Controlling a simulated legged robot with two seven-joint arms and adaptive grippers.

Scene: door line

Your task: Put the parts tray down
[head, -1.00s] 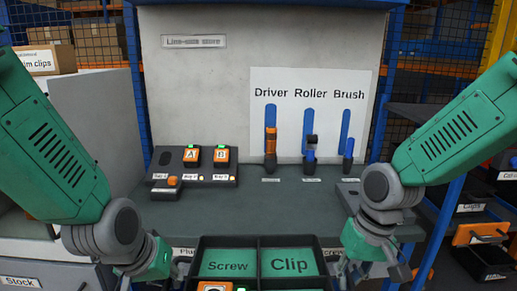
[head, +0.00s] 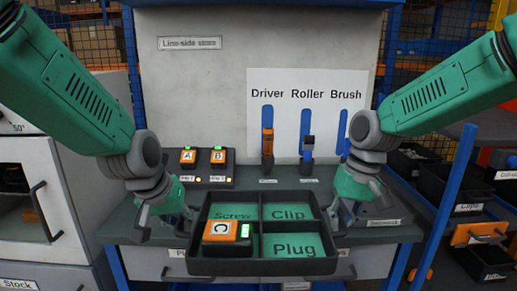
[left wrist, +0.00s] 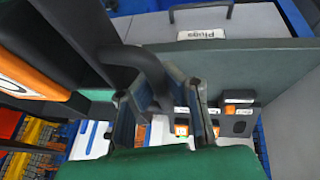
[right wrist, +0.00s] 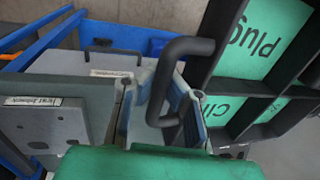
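The black parts tray (head: 262,267) is in the middle of the head view, in front of and overlapping the bench's front edge. Its compartments show green floors marked Screw, Clip and Plug. An orange unit marked C (head: 221,231) with a lit green block sits in the front left compartment and hides its floor. My left gripper (head: 188,213) is at the tray's left handle; in the left wrist view the handle (left wrist: 135,62) runs between the fingers. My right gripper (head: 338,213) is at the right side, its fingers around the other handle (right wrist: 165,75).
The bench top (head: 388,226) lies behind the tray. Units A (head: 188,156) and B (head: 218,156) stand on a dark dock at the back left. A driver (head: 267,143) and a roller (head: 307,148) stand before the labelled board. Black bins (head: 465,200) are at the right.

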